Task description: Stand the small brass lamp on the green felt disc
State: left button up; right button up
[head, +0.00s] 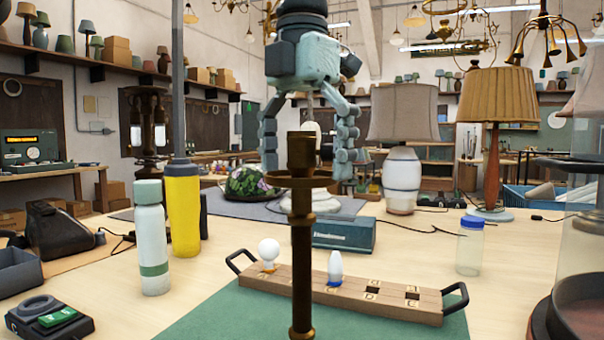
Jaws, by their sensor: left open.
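A slim brass post with a wide ring-shaped collar (301,222) stands upright in the middle foreground. It may be the small brass lamp, but I cannot be sure; its foot is cut off by the bottom edge. My left gripper (307,168) hangs from the top centre, fingers pointing down and spread wide, with nothing seen held. Its fingers show on either side of the post's upper part; I cannot tell how far behind the post they are. I see no round green felt disc. My right gripper is not in view.
A green mat (222,318) carries a wooden block with black handles (390,306) and two bulbs. A white bottle (152,240) and yellow flask (184,212) stand left. A capped jar (470,246) and glass vessel (575,260) stand right. Shaded lamps stand behind.

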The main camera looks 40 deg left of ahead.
pick_arm(q)
notch_tip(320, 180, up, 6)
jog(key=shift+r, duration=0.25)
dwell(1.4)
